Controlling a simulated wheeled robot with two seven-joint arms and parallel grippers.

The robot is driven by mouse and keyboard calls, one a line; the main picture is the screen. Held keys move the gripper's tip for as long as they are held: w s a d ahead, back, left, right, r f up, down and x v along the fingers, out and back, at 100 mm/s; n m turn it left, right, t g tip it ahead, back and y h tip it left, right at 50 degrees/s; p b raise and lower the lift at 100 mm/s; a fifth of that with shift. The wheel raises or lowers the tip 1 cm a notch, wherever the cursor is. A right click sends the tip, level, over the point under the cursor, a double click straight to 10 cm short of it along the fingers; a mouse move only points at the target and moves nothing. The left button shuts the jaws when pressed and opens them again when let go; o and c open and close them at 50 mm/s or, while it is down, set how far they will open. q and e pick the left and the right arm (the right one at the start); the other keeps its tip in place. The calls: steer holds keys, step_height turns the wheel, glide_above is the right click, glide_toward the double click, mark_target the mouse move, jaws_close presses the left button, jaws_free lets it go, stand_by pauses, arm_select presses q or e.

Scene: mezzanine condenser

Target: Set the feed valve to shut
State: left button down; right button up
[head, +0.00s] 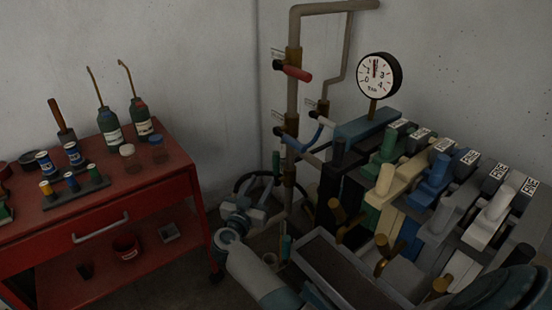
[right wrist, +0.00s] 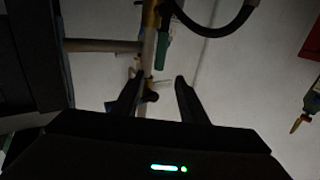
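A vertical pipe (head: 292,105) in the head view carries a lever valve with a red handle (head: 297,73) at the top. A blue-handled lever (head: 292,143) sits lower on it, and another blue lever (head: 321,119) is on a branch to the right. Their small tags are too small to read, so I cannot tell which is the feed valve. My right gripper (head: 264,201) is low, left of the pipe and below the levers. In the right wrist view its fingers (right wrist: 158,98) are apart, with a pipe beyond them; I see nothing gripped. My left gripper is out of view.
A red cart (head: 165,190) with bottles and spools stands left. A bank of colored levers (head: 430,180) fills the right, with a round gauge (head: 379,76) behind. A dark hose (right wrist: 215,28) and a green handle (right wrist: 163,50) are near the pipe.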

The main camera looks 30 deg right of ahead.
mark_target(275, 161)
steer(key=p+x, duration=0.1)
steer(key=x, duration=1.4)
steer(key=shift+w, duration=0.1)
jaws_close()
